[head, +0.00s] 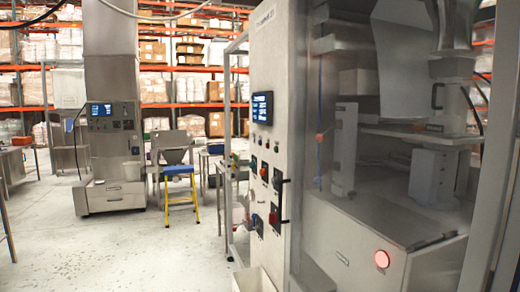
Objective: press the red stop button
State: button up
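On the narrow side of the tall grey cabinet (268,60) there are more red controls: a small red one (264,172) under the screen and a red knob (273,217) lower down. I cannot read labels that tell which one is the stop button. My gripper cannot be made out in the head view, and nothing is seen touching any of these controls.
A blue-lit screen (262,108) is on the cabinet. A second machine (115,150) stands at the left, with a yellow-legged blue stool (180,170) beside it. Orange racking (190,68) with boxes fills the back. The pale floor (130,245) at front left is clear.

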grip_shut()
dwell(1.9)
